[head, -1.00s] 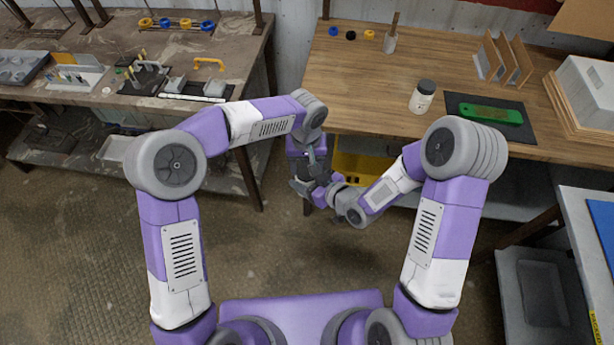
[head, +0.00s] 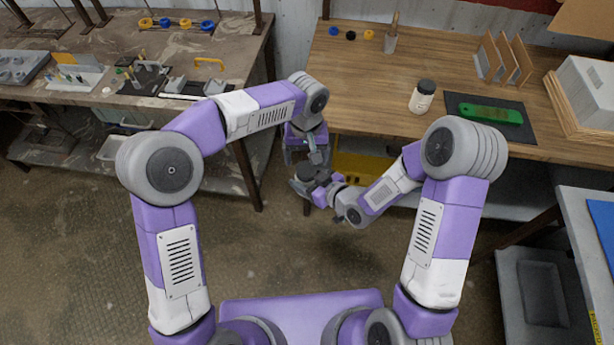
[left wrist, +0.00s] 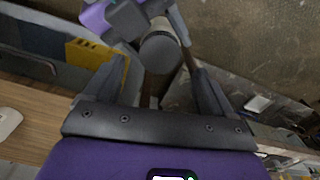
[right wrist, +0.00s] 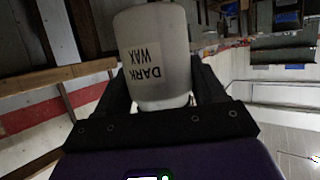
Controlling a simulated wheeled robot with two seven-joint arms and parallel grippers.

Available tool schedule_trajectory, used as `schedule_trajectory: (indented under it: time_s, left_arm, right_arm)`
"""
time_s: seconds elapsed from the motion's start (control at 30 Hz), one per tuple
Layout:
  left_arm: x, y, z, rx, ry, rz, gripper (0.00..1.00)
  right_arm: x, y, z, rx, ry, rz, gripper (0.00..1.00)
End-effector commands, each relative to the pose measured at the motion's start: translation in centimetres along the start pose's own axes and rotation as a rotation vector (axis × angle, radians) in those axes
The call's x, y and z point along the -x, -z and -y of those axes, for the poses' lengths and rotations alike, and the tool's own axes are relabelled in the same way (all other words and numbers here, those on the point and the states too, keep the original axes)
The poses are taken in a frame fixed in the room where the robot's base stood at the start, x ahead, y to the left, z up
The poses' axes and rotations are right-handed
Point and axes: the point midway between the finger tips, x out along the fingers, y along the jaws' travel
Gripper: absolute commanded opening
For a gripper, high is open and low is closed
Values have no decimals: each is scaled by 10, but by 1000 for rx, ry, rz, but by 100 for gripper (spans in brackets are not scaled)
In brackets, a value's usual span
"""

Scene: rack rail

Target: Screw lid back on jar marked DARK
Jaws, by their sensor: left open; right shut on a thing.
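The jar marked DARK WAX (right wrist: 160,50) is a pale, whitish jar; its label reads upside down in the right wrist view. My right gripper (head: 322,190) is shut on it, in front of the table and below its top. A dark round end, apparently the lid (head: 304,174), faces up in the head view. It also shows as a grey disc in the left wrist view (left wrist: 160,52); how tightly it sits on the jar cannot be told. My left gripper (left wrist: 165,95) is open, its fingers apart, with the disc beyond and between them, seemingly not touching.
Another white jar (head: 422,97) with a dark lid stands on the wooden table (head: 380,90). A green tool (head: 490,113) lies on a dark mat beside it. A yellow bin (head: 360,167) is under the table, close behind my grippers. A cluttered workbench (head: 60,55) stands at left.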

Motion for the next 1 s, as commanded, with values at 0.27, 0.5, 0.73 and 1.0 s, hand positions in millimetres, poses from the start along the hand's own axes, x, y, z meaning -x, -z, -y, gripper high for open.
schedule_trajectory:
  time_s: [0.27, 0.5, 0.73, 1.0]
  left_arm:
    - [1, 0, 0, 2, 1, 1, 80]
    - [14, 1, 0, 201, 0, -2, 80]
    - [31, 1, 0, 497, 0, -1, 80]
    - [36, 0, 0, 599, 1, 2, 80]
  right_arm:
    - [0, 1, 0, 1, 0, -2, 0]
    - [0, 1, 0, 1, 0, -2, 0]
    - [0, 1, 0, 1, 0, -2, 0]
    - [0, 1, 0, 1, 0, -2, 0]
